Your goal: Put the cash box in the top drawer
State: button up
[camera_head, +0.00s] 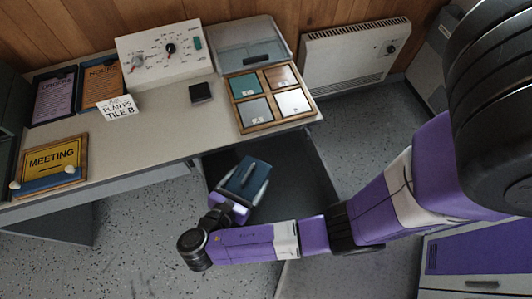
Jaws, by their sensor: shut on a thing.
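My gripper (238,202) is shut on a dark blue box (248,175), which I take to be the cash box. It holds the box in front of the desk's front edge, above the floor, below the tile tray in the picture. The gripper's fingers flank the box, and its underside is hidden. A dark grey unit (300,165) shows under the right end of the desk, partly behind the box and arm; I cannot tell whether it has an open drawer. A cabinet with a purple front and a handle (482,284) stands at the lower right; its front looks closed.
The desk (165,130) carries a dial panel (180,65), a clear-lidded box (232,45), a wooden tile tray (238,117), a small dark block (200,92), a white card (118,108) and signs. A heater (345,60) is on the wall. Speckled floor (130,255) is open at lower left.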

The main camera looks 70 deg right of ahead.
aim_at(262, 162)
jog(key=x, duration=0.8)
jog(key=shift+f+b, duration=0.2)
jog(key=shift+b, duration=0.15)
jog(key=shift+x, duration=0.85)
jog(key=shift+s+d+f+b, duration=0.2)
jog(key=shift+d+f+b, duration=0.1)
jog(key=shift+d+f, duration=1.2)
jog(key=shift+r, duration=0.1)
jog(key=o, duration=2)
jog(key=v, duration=1.2)
